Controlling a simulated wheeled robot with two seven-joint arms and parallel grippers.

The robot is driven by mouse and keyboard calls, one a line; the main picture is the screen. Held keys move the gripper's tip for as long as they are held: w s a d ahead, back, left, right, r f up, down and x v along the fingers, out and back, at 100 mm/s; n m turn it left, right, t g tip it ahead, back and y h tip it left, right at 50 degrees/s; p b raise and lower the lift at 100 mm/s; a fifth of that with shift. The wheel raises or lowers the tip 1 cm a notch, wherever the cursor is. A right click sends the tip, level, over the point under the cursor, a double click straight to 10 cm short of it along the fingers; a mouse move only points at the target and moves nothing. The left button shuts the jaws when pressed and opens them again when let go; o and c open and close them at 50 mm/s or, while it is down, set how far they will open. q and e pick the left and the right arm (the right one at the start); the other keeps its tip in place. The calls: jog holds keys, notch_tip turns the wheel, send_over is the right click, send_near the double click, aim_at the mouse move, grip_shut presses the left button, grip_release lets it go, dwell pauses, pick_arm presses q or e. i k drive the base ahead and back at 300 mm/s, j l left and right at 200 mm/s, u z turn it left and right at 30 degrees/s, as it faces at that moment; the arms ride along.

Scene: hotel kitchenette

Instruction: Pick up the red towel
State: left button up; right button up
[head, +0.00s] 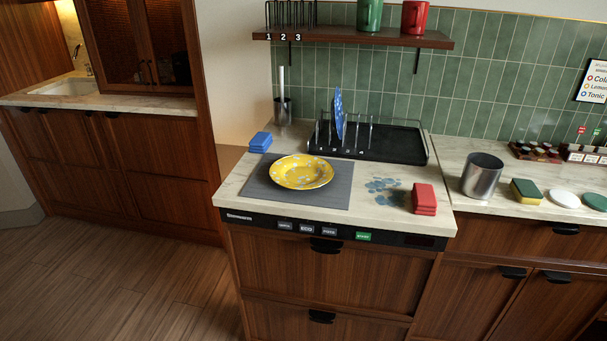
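A folded red towel (424,199) lies in a small stack at the front right of the marble counter, close to the front edge. A folded blue towel (261,142) lies at the left edge of the same counter. Neither of my grippers shows in the head view, so nothing is seen touching the red towel.
A yellow patterned plate (302,172) sits on a grey mat (258,187), left of the red towel. Behind stands a black dish rack (405,146) holding a blue plate (339,115). A metal cup (482,176) and a sponge (526,192) stand to the right. Bluish stains (384,190) mark the counter.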

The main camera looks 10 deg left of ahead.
aim_at(424, 200)
jog(key=i+j+z, duration=0.25)
jog(key=i+j, duration=0.15)
jog(key=j, duration=0.2)
jog(key=i+j+z, duration=0.15)
jog(key=j, duration=0.15)
jog(key=i+j+z, duration=0.1)
jog(key=j, duration=0.25)
jog(key=i+j+z, duration=0.15)
jog(key=j, duration=0.2)
